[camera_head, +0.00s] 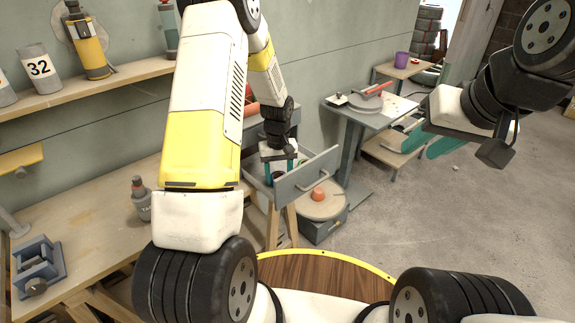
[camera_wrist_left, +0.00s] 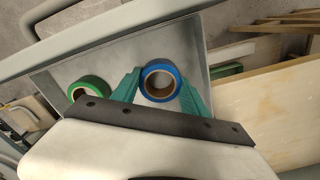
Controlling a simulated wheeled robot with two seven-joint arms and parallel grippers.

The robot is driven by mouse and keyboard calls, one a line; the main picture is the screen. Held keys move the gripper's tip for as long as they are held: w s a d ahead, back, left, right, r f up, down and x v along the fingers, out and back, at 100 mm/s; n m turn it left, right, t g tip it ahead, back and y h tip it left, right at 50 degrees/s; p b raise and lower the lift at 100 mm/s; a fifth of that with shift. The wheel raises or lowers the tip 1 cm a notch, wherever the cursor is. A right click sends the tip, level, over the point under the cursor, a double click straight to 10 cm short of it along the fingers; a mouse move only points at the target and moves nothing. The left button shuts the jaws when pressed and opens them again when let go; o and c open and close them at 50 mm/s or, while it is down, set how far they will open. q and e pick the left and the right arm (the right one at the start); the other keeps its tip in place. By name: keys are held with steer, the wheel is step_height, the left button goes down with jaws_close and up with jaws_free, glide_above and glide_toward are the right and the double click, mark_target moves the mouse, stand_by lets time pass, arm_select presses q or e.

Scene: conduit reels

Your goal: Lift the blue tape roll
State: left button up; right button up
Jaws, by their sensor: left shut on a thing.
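The blue tape roll (camera_wrist_left: 161,64) shows in the left wrist view, between the two teal fingers of my left gripper (camera_wrist_left: 160,92). The fingers are shut on its sides, and its brown core faces the camera. The roll is in or just above the open grey drawer (camera_wrist_left: 222,58); I cannot tell whether it touches the floor. In the head view my left gripper (camera_head: 279,166) reaches down into the drawer (camera_head: 310,174), and the roll is not clearly visible there. My right gripper (camera_head: 428,142) is empty at the right, its teal fingers apart.
A green tape roll (camera_wrist_left: 88,82) lies in the drawer, left of the blue one. The drawer walls stand close around my left gripper. A workbench (camera_head: 90,222) with a dark bottle (camera_head: 141,200) is at the left. Open floor (camera_head: 430,215) lies at the right.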

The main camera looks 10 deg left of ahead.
arm_select(q)
step_height(320, 180, up, 10)
steer(key=shift+f, duration=0.2)
stand_by(1.4)
